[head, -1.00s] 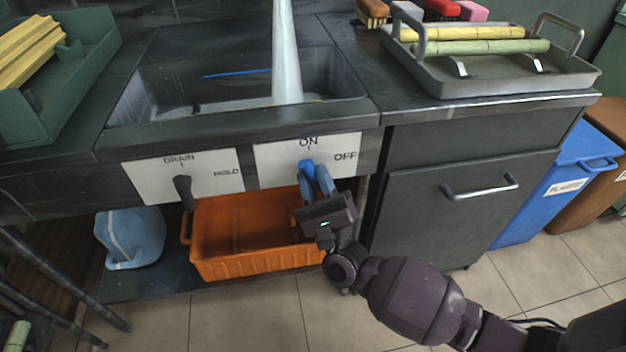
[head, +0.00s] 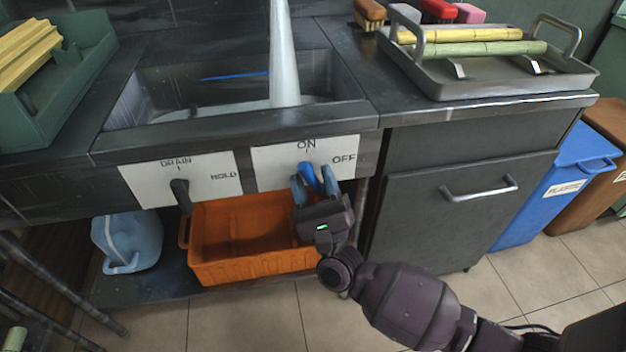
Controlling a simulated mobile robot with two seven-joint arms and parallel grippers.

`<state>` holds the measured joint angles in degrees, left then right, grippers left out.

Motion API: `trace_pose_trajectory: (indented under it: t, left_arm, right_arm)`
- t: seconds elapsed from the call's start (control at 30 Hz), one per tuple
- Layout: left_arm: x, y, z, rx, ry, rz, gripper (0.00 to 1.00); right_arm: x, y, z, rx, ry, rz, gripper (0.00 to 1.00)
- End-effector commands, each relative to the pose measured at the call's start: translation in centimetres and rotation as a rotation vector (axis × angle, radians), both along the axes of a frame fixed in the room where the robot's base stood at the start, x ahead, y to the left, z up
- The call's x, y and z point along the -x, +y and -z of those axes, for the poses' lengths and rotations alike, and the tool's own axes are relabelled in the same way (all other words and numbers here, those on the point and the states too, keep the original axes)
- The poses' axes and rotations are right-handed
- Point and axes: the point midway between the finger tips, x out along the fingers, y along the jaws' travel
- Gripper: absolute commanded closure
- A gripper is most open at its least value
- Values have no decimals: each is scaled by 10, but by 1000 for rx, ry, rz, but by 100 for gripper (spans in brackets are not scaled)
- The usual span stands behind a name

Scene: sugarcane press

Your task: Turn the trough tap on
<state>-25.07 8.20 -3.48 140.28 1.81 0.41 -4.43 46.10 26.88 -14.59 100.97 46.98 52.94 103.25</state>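The trough tap's blue lever (head: 308,174) is on the white plate (head: 273,165) marked ON and OFF, on the trough's front. Its upper end is below the ON mark, and it hangs down, slightly to the right. My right gripper (head: 315,186) has its blue-grey fingers apart, one on each side of the lever. I cannot tell whether they touch it. In the trough (head: 140,95), a pale column (head: 285,60) that looks like running water comes down to the bottom. My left gripper is out of view.
A dark drain lever (head: 181,195) is on the DRAIN/HOLD plate to the left. An orange crate (head: 245,272) and a light blue jug (head: 130,243) are on the shelf below. A metal tray (head: 480,83) with cane stands on the right counter.

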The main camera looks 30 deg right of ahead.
Motion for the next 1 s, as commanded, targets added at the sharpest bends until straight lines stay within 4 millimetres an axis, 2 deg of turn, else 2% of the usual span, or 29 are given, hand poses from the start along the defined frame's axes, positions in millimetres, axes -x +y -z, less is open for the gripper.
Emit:
trace_pose_trajectory:
  t: [0.27,0.7,1.0]
  left_arm:
    - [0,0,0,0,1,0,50]
    - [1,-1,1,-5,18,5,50]
    - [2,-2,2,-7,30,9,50]
  right_arm:
    - [4,1,5,1,3,-1,51]
    - [56,3,56,0,4,0,51]
    - [76,3,75,0,1,0,51]
